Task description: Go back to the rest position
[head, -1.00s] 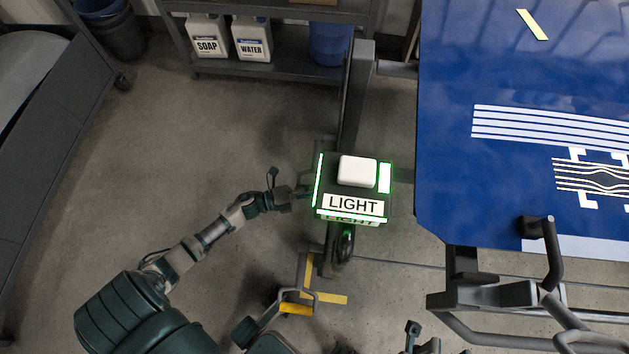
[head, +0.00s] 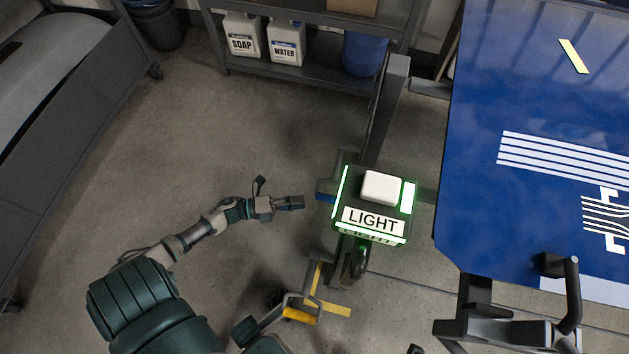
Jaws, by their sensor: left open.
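My left gripper (head: 288,203) reaches in from the lower left, over the floor. It is small and dark in the picture, open, and nothing shows in it. A clear gap lies between it and the box labelled LIGHT (head: 372,218) to its right. The box is dark with glowing green edges and a white block (head: 382,187) on top. My right gripper does not show clearly in the picture.
The box sits by a dark stand post beside a blue panel (head: 480,210) with white stripes. A shelf (head: 310,75) with soap (head: 241,36) and water (head: 286,44) jugs stands at the back. Open floor (head: 215,130) lies left of the gripper.

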